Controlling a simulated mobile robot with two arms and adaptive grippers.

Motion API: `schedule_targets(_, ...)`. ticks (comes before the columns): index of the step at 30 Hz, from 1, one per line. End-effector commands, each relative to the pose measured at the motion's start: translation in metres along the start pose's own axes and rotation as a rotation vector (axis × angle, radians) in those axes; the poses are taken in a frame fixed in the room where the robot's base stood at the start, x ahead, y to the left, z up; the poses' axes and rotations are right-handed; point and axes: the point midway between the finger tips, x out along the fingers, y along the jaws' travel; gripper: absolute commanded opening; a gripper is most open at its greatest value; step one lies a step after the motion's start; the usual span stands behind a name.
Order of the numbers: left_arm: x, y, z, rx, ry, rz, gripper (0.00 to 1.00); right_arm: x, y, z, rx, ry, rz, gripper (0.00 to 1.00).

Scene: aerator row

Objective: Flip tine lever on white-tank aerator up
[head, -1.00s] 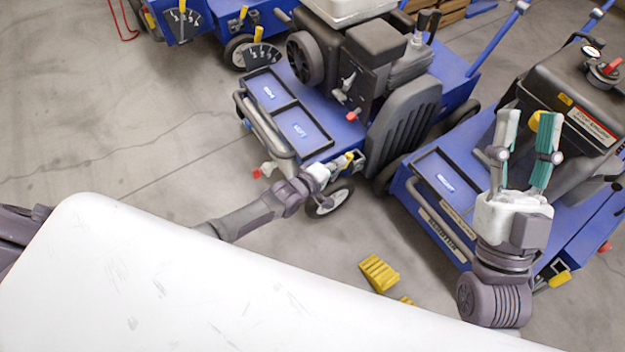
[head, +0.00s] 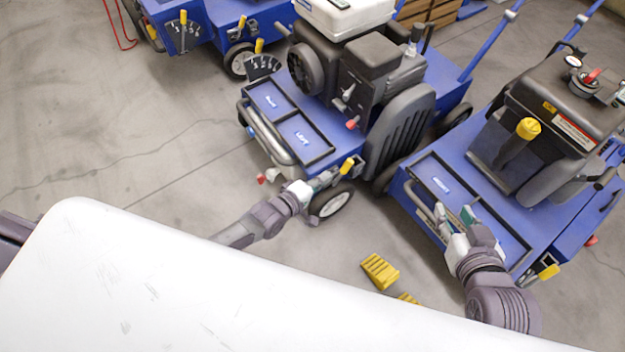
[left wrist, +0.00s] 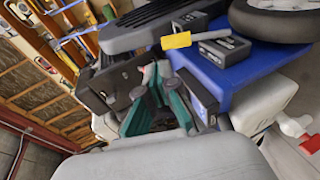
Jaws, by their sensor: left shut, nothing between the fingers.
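The white-tank aerator is the middle blue machine, with its white tank (head: 345,15) at the top of the head view. A short yellow-gripped lever (head: 347,165) sits low on its front right corner, above a wheel. The grip also shows in the left wrist view (left wrist: 176,41), beyond the fingers and apart from them. My left gripper (head: 328,178) is shut and empty, just left of and below the lever in the head view. Its green-padded fingers fill the middle of the left wrist view (left wrist: 157,80). My right gripper (head: 454,212) is open and empty over the right machine's front tray.
The right machine has a dark tank (head: 570,95) and a yellow-knobbed lever (head: 528,128). Another blue machine (head: 215,25) stands at the back left. Yellow wedges (head: 380,271) lie on the floor. A white surface (head: 200,290) fills the foreground. Floor at the left is clear.

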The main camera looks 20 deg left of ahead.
Motion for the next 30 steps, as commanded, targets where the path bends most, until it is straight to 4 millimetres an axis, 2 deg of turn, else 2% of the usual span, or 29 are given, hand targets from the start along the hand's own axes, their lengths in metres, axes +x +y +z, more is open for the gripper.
schedule_targets(6, -0.026, 0.007, 0.000, -0.002, 0.000, -0.001, 0.00, -0.018, 0.007, 0.045, 0.003, -0.263, 0.016, 0.40)
schedule_targets(12, -0.040, 0.010, 0.000, -0.001, 0.000, -0.001, 0.00, -0.034, 0.010, 0.073, 0.007, -0.418, 0.024, 0.40)
schedule_targets(18, -0.044, 0.010, 0.000, -0.001, 0.000, 0.000, 0.00, -0.040, 0.011, 0.083, 0.008, -0.472, 0.027, 0.40)
schedule_targets(30, -0.044, 0.010, 0.000, -0.001, 0.000, 0.000, 0.00, -0.040, 0.011, 0.083, 0.008, -0.473, 0.027, 0.40)
